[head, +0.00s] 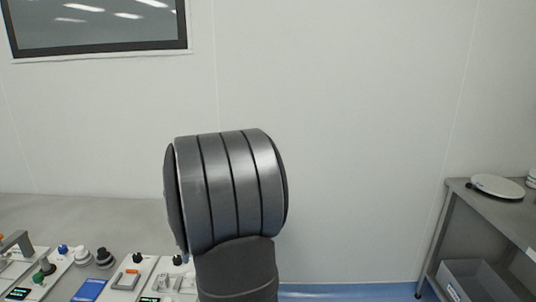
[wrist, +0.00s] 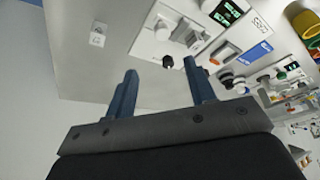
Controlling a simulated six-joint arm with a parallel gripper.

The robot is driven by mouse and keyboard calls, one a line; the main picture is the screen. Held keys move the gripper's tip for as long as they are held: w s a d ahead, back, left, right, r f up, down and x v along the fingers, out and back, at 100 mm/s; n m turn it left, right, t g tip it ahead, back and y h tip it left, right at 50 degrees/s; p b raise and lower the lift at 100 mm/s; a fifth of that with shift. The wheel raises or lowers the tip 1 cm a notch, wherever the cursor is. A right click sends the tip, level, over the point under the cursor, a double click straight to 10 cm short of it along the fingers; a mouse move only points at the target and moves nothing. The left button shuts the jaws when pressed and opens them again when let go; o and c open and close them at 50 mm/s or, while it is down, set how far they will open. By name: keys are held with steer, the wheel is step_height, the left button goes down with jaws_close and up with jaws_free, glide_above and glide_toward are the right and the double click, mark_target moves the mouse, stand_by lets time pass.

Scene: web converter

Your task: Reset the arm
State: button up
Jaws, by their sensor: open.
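My gripper (wrist: 160,88) shows in the wrist view with its two blue fingers spread apart and nothing between them. It points at a light panel surface with controls beyond the fingertips. In the head view a large grey ribbed joint of my arm stands in the middle, and my gripper is not visible there. A control panel with knobs and switches (head: 125,280) lies at the lower left of the head view. A white control unit (wrist: 178,38) with a black knob also shows ahead of the fingers in the wrist view.
A grey shelf (head: 455,205) stands at the right with a round white dish (head: 497,187) on top and a grey bin (head: 475,280) below. A dark-framed window (head: 95,25) is in the wall. Yellow and green round items (wrist: 308,28) show at the wrist view's right edge.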

steer(key=x, duration=1.4)
steer(key=shift+r, duration=0.15)
steer(key=v, duration=1.7)
steer(key=x, duration=1.6)
steer(key=shift+a+f, duration=0.1)
steer(key=shift+f, duration=0.3)
steer(key=shift+w+a+f, duration=0.15)
steer(key=shift+a+f, duration=0.05)
steer(key=shift+a, duration=0.85)
steer(key=shift+o, duration=0.2)
